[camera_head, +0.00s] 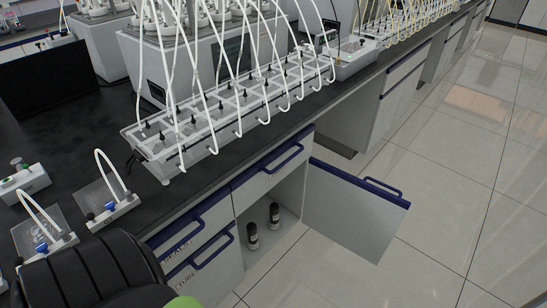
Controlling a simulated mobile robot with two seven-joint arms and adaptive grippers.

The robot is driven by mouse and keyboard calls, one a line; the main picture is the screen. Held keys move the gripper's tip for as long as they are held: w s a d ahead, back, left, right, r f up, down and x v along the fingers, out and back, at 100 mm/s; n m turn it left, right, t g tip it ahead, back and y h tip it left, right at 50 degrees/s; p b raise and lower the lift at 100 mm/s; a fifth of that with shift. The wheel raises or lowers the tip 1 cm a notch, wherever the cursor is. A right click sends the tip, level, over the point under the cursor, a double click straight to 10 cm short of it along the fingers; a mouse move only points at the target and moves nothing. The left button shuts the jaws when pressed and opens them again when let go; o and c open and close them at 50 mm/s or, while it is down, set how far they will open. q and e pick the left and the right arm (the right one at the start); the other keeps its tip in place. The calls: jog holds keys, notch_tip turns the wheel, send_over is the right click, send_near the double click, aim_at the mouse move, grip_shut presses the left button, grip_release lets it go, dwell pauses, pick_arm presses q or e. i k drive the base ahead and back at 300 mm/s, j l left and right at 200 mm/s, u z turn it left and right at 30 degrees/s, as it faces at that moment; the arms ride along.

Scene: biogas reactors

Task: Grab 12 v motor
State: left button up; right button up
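Two small dark upright cylinders, a nearer one (252,237) and a farther one (274,214), stand on the floor of an open lower cabinet (292,230). Each has a pale band near its base. They may be motors, but no label is readable, so I cannot tell whether either is the 12 v motor. Neither of my grippers is in view. A black ribbed part with a bit of green, probably mine, fills the bottom left corner and hides part of the bench.
The cabinet door (355,212) stands swung open to the right over the tiled floor (450,230). Above, the dark bench (75,140) holds a long white tube rack (222,115), small valve stands (110,213) and a black screen (45,80). The floor at right is clear.

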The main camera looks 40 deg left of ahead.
aim_at(253, 244)
jog(key=i+z, duration=0.1)
jog(key=i, duration=0.7)
jog(key=i+j+z, duration=0.1)
jog(key=i, duration=0.7)
jog(key=i+z, duration=0.1)
jog(key=z, duration=0.75)
jog(key=i+j+z, duration=0.1)
jog(key=z, duration=0.3)
jog(key=i+j+z, duration=0.1)
jog(key=z, duration=6.25)
